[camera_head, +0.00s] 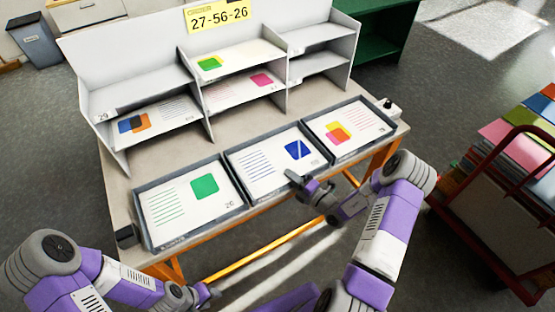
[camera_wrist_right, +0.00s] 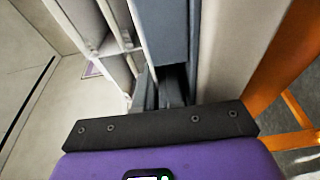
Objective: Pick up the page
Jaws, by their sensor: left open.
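Three pages lie in a row of grey trays along the table's front edge. The left page (camera_head: 165,210) has a green square, the middle page (camera_head: 265,175) a blue square and the right page (camera_head: 362,122) overlapping red and yellow shapes. My right gripper (camera_head: 296,180) is at the front right of the middle tray, over or beside its front rim; contact is unclear. Whether its fingers are apart is unclear, and the right wrist view shows no page surely between them. My left gripper (camera_head: 208,296) is open, low in front of the table, away from the pages.
A grey shelf unit (camera_head: 140,85) at the back holds more pages, under a yellow sign (camera_head: 218,14) reading 27-56-26. A red cart (camera_head: 490,230) with coloured sheets stands at right. A small dark box (camera_head: 125,236) sits at the table's left corner.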

